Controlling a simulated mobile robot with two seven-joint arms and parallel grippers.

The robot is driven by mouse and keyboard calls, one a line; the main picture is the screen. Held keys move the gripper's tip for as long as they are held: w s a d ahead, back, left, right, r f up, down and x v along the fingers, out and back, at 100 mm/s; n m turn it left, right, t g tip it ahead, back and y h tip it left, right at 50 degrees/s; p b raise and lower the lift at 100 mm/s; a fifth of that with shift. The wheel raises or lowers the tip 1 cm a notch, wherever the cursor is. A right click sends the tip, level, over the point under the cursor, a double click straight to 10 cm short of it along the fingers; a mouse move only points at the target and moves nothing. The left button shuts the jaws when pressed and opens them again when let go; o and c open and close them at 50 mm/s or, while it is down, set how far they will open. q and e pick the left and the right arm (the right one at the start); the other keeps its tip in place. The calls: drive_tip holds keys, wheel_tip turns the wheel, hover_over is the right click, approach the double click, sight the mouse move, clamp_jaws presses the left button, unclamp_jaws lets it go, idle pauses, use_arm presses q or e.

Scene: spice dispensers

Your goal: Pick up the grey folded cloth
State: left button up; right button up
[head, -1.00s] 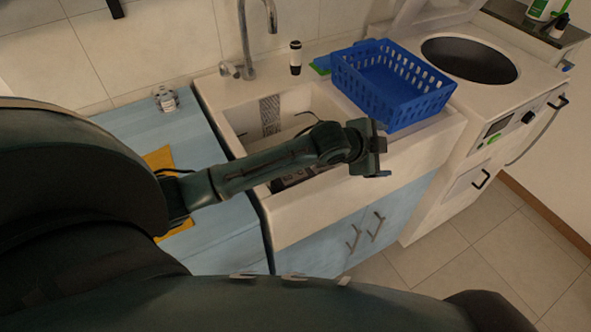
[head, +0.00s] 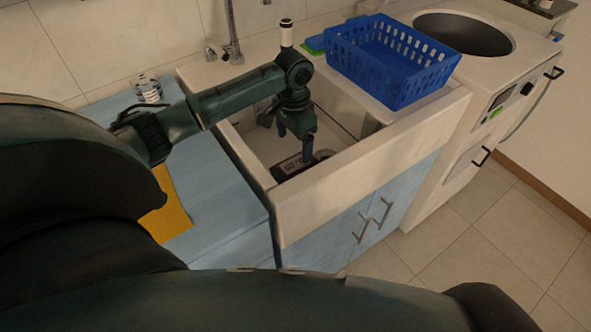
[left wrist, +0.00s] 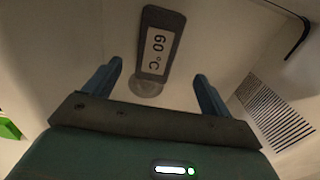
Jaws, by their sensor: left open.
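I cannot make out a grey folded cloth in either view. My left gripper (head: 295,142) points down into the white sink (head: 330,205). In the left wrist view its two fingers (left wrist: 157,72) are spread apart with nothing gripped. My right gripper is not in view.
A blue basket (head: 395,65) stands at the sink's back right. A tap (head: 232,35) and a black-and-white bottle (head: 286,38) are at the back. A dark slatted patch (left wrist: 275,118) marks the basin.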

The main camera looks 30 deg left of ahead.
sight(295, 164)
use_arm(q)
wheel_tip(295, 164, down, 4)
drive_tip(key=shift+f, duration=0.1)
drive_tip(key=shift+s+d+f, duration=0.1)
drive_tip(key=shift+d+f, duration=0.05)
drive_tip(key=shift+f, duration=1.25)
drive_tip(key=shift+d+f, duration=0.15)
drive_tip(key=shift+f, duration=1.2)
drive_tip(key=c, duration=1.1)
